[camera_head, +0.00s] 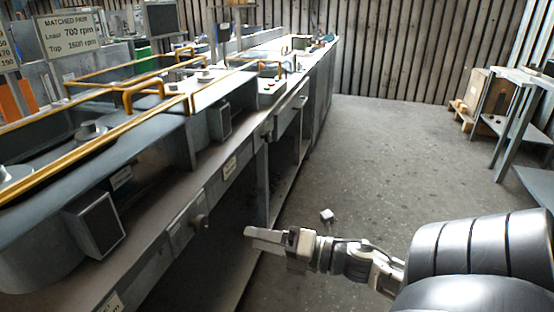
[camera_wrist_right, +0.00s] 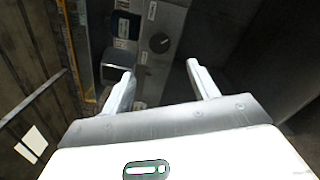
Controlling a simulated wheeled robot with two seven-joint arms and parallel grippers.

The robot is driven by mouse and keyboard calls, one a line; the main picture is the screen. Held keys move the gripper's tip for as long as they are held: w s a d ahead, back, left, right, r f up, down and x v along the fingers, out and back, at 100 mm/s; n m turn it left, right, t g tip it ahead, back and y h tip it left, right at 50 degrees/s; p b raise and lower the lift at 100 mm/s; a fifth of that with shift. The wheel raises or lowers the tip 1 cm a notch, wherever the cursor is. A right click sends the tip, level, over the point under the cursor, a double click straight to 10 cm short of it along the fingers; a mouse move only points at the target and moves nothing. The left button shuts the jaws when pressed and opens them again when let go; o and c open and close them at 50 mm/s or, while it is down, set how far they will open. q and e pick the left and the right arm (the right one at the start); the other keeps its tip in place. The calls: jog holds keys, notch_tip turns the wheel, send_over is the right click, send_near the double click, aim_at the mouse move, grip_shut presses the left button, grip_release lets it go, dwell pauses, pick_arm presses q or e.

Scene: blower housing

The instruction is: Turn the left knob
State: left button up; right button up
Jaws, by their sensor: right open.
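A dark round knob (camera_head: 200,222) sits on a grey panel on the front of the long bench. It also shows in the right wrist view (camera_wrist_right: 159,43), with a pointer mark on its face. My right gripper (camera_head: 250,233) is just to the right of this knob in the head view, apart from it, with its fingers pointing toward the bench. In the right wrist view the gripper's two fingers (camera_wrist_right: 160,72) are spread, with nothing between them, and the knob appears beyond the gap. My left gripper is not in view.
The bench (camera_head: 150,205) carries orange rails (camera_head: 130,125) and grey machine housings. A speaker-like box (camera_head: 95,223) stands near its front edge. A sign (camera_head: 72,34) reads "MATCHED PAIR". A small pale block (camera_head: 327,215) lies on the floor. Open floor (camera_head: 385,150) stretches to the right.

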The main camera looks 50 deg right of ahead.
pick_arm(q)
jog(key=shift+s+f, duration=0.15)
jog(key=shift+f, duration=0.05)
pick_arm(e)
jog(key=shift+v, duration=1.55)
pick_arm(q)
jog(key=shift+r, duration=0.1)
pick_arm(e)
jog(key=s+a+f+m+g+h+p, duration=0.25)
jog(key=a+f+m, duration=0.25)
jog(key=a+m, duration=0.7)
jog(key=s+a+f+m+g+h+p, duration=0.1)
jog(key=a+f+m+g, duration=0.35)
jog(key=a+m, duration=0.75)
jog(key=t+y+p, duration=0.2)
jog(key=t+y, duration=0.1)
jog(key=t, duration=0.4)
send_near(204, 223)
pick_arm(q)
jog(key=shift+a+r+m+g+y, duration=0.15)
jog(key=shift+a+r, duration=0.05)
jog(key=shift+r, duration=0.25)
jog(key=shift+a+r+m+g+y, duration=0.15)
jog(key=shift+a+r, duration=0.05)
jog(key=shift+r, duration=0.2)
pick_arm(e)
jog(key=shift+y, duration=0.25)
jog(key=x, duration=0.8)
jog(key=shift+w+f, duration=0.1)
jog(key=shift+w, duration=0.2)
